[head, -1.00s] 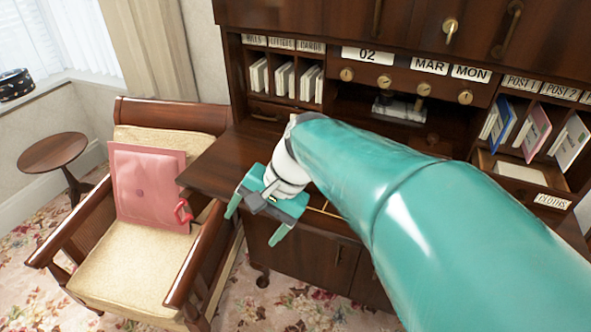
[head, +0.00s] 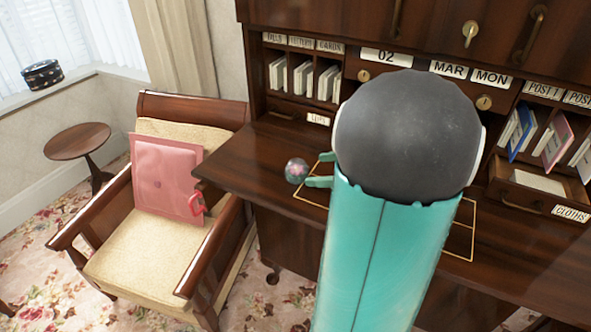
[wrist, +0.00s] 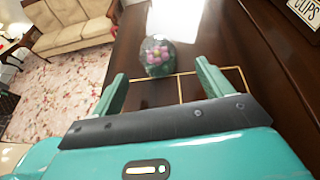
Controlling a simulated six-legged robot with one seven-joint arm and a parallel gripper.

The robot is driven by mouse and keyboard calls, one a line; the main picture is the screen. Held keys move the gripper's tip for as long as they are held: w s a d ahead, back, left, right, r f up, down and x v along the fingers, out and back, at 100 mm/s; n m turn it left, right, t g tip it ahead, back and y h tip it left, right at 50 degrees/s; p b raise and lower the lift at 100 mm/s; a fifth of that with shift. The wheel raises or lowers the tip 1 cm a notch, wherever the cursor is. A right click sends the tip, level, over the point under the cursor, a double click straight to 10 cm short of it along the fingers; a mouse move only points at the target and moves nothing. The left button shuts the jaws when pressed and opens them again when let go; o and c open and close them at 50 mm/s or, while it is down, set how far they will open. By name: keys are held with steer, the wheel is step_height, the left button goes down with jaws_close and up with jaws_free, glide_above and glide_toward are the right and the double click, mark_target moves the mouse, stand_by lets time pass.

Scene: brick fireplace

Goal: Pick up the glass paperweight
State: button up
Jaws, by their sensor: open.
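The glass paperweight (head: 296,170) is a clear ball with pink flowers inside, resting on the dark wooden desk top near its left part. It also shows in the wrist view (wrist: 157,56), just beyond and between my fingertips. My gripper (head: 322,169) is open, with its teal fingers low over the desk and pointing left at the paperweight. In the wrist view my gripper (wrist: 161,80) has nothing between its fingers, and the ball is a little ahead of them. My arm hides much of the desk middle and part of the gripper in the head view.
The desk top (head: 250,160) has thin yellow inlay lines. The desk's left edge is close to the ball.

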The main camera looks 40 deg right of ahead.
mark_target(307, 168)
steer(key=x, duration=0.7)
steer(key=shift+w+a+r, duration=0.1)
steer(key=shift+w+a, duration=0.1)
steer(key=shift+a, duration=0.05)
steer(key=c, duration=1.3)
steer(key=shift+o, duration=0.2)
steer(key=shift+r, duration=0.2)
